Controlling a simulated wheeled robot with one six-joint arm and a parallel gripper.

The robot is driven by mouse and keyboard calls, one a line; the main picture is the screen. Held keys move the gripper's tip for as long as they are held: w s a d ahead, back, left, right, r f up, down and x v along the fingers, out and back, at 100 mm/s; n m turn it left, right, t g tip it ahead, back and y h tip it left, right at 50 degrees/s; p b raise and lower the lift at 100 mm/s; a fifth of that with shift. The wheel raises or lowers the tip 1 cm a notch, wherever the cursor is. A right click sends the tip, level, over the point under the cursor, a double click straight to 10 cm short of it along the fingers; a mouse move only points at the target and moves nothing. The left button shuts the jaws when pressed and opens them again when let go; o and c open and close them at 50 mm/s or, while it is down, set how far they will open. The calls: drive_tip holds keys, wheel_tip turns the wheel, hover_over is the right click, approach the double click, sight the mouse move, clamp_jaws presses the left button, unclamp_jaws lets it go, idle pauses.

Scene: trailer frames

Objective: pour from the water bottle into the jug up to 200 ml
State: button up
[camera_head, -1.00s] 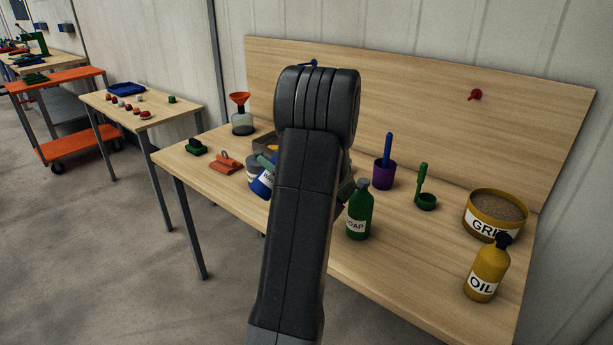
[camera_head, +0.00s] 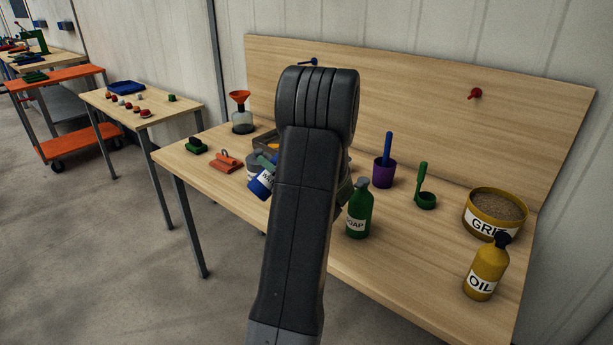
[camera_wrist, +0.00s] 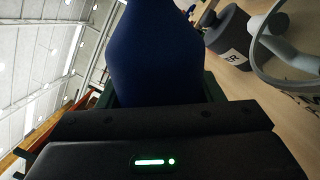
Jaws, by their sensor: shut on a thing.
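The blue water bottle (camera_head: 262,184) with a white label shows just left of my arm in the head view, tilted. It fills the upper middle of the wrist view (camera_wrist: 155,50). My gripper (camera_wrist: 157,95) is shut on it; my arm hides the gripper in the head view. A pale grey vessel (camera_head: 253,162), perhaps the jug, stands partly hidden behind the bottle. A clear curved rim (camera_wrist: 262,60), perhaps the jug's, shows at the right of the wrist view. I cannot see the bottle's mouth, any stream or the water level.
A green soap bottle (camera_head: 359,212) stands close right of my arm. An orange clamp-like thing (camera_head: 226,162) and a flask with funnel (camera_head: 242,115) are left.

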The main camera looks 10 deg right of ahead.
drive_tip(key=shift+s+a+f+m+b, duration=0.15)
drive_tip(key=shift+f+m+b, duration=0.3)
drive_tip(key=shift+f+m, duration=0.6)
drive_tip(key=shift+a+f+m+h+p, duration=0.2)
drive_tip(key=shift+f+m+h+p, duration=0.1)
drive_tip(key=shift+m+p, duration=0.35)
idle(0.8)
drive_tip(key=shift+d+r+p, duration=0.1)
drive_tip(key=shift+r+p, duration=0.25)
drive_tip(key=shift+r, duration=0.05)
drive_tip(key=shift+w+d+r+m+t+p, duration=0.15)
drive_tip(key=shift+d+r+m+p, duration=0.1)
drive_tip(key=shift+r+m+p, duration=0.45)
drive_tip(key=shift+w+d+r+m+t+p, duration=0.1)
drive_tip(key=shift+d+r+m+t+p, duration=0.2)
drive_tip(key=shift+p, duration=0.65)
drive_tip(key=shift+a+m+h+p, duration=0.1)
drive_tip(key=shift+m+h+p, duration=0.2)
drive_tip(key=shift+m+p, duration=0.25)
idle(1.1)
